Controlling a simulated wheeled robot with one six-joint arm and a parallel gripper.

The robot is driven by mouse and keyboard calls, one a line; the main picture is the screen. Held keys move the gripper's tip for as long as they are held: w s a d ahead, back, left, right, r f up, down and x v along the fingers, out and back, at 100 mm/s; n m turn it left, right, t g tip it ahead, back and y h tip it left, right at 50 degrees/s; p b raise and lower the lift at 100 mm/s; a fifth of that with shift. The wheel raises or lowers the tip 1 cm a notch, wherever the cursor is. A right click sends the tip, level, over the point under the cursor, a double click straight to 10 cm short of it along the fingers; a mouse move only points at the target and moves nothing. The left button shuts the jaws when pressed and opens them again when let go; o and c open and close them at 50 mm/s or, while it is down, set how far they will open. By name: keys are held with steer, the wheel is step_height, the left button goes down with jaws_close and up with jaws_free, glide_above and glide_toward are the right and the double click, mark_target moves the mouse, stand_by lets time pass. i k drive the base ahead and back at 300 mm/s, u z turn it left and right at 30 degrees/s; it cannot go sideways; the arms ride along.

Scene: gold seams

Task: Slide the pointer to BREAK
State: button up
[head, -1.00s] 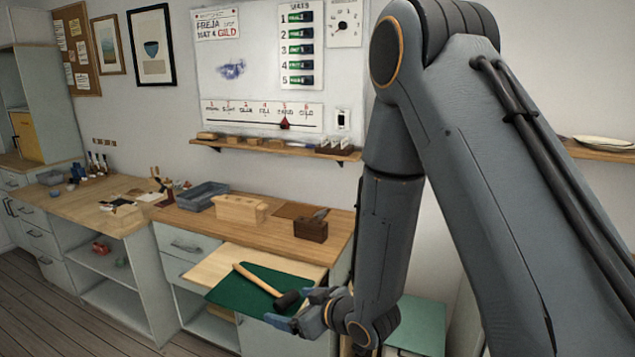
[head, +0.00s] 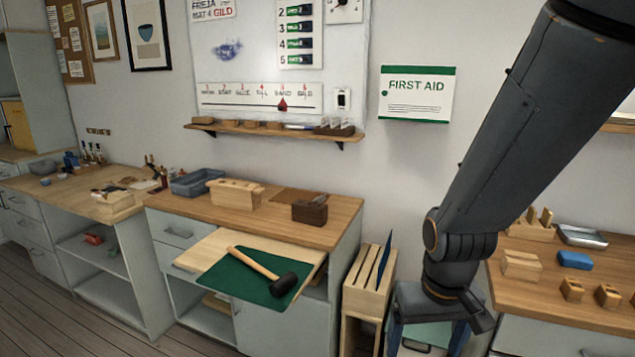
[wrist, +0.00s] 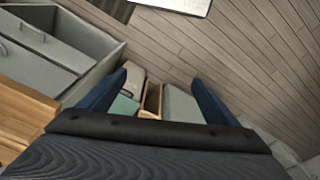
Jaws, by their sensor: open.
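The red pointer (head: 282,105) sits on the slider line of a white strip (head: 215,101) low on the whiteboard, in the head view. It is right of the strip's middle, under a label that seems to read SAND. The labels are small, and I cannot surely read which one is BREAK. My gripper (head: 428,343) hangs low at the right of the head view, far from the pointer, with its fingers down. In the wrist view my gripper (wrist: 158,80) is open and empty, with blue fingers wide apart. The pointer is not in the wrist view.
A narrow shelf (head: 270,129) with small blocks runs under the strip. The workbench (head: 300,232) stands below, with a pulled-out board (head: 205,256) holding a mallet (head: 275,278). A first-aid box (head: 418,94) hangs right of the whiteboard. A wooden rack (head: 367,283) stands near my gripper.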

mark_target(283, 106)
steer(key=u, duration=2.05)
steer(key=i, duration=3)
steer(key=z, duration=3.4)
steer(key=i, duration=0.1)
steer(key=u, duration=0.05)
